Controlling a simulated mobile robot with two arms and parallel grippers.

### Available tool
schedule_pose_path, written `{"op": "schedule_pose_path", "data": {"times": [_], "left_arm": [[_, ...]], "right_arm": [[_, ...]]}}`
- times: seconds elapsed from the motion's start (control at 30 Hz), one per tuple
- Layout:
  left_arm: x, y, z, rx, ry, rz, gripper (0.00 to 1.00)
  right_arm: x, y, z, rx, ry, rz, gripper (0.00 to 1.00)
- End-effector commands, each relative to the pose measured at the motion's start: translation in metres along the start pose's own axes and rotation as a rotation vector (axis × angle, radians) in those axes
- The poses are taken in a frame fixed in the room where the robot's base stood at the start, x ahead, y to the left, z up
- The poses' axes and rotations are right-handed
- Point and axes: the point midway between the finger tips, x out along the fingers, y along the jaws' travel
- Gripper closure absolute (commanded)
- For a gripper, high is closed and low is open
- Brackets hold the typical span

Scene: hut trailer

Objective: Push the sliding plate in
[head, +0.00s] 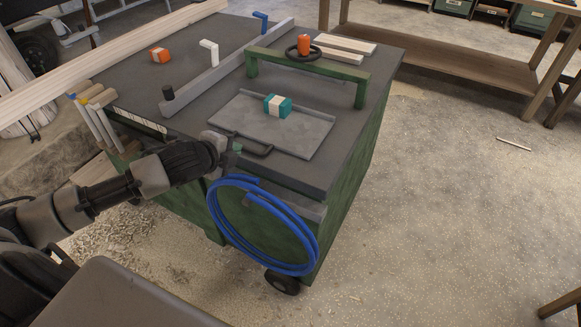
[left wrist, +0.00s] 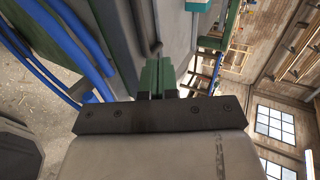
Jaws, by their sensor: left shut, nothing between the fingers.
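The sliding plate (head: 306,134) is a flat grey panel on the dark top of the green cart (head: 340,195). A black bar handle (head: 247,146) stands at its near left edge. A teal and white block (head: 277,106) sits on the plate. My left gripper (head: 231,152) is at the cart's front edge, close to the handle; I cannot tell whether it touches. In the left wrist view its green fingers (left wrist: 158,76) are together and empty, beside the grey cart surface. My right gripper is not in view.
A green bridge frame (head: 312,66) spans the cart top behind the plate. A grey fence (head: 228,68) runs along the plate's left. A blue hose coil (head: 262,225) hangs on the cart front, below my left gripper. Open floor (head: 450,200) lies to the right.

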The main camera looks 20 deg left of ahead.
Motion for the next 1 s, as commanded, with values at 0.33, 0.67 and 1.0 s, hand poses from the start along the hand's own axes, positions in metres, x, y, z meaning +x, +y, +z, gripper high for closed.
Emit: {"op": "schedule_pose_path", "data": {"times": [0.33,0.67,1.0], "left_arm": [[0.035,-0.003,0.004,-0.01,-0.002,0.006,1.0],[0.088,-0.002,0.004,-0.006,-0.001,0.007,1.0],[0.1,-0.002,0.004,-0.003,-0.001,0.009,1.0]], "right_arm": [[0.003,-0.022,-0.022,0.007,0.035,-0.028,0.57],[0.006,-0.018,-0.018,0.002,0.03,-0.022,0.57],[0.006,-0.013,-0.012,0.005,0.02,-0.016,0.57]]}}
